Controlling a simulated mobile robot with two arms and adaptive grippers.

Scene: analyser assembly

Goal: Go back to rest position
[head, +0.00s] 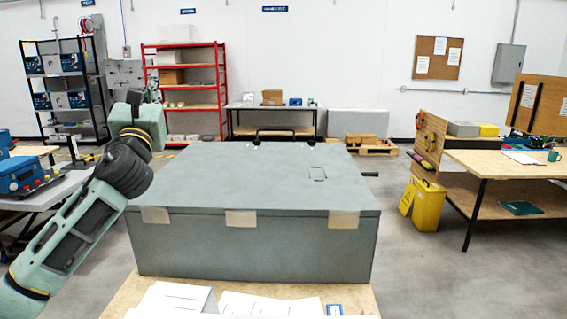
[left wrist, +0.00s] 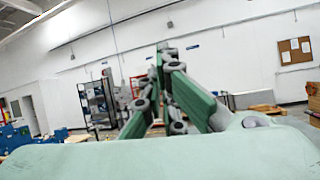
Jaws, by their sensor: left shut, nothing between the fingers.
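My left arm comes in from the left in the head view, bent up beside a large grey metal case. My left gripper (head: 152,88) is raised at the left of the case, apart from it, and is partly hidden behind my wrist. In the left wrist view the green fingers of this gripper (left wrist: 163,48) come together at the tips with nothing between them. The grey case (head: 254,248) stands on a wooden table, its lid down, with tape pieces along the front edge. My right gripper is in neither view.
White papers (head: 178,299) lie on the table in front of the case. A bench with blue devices (head: 22,175) is at the left. A red shelf (head: 185,87) stands at the back.

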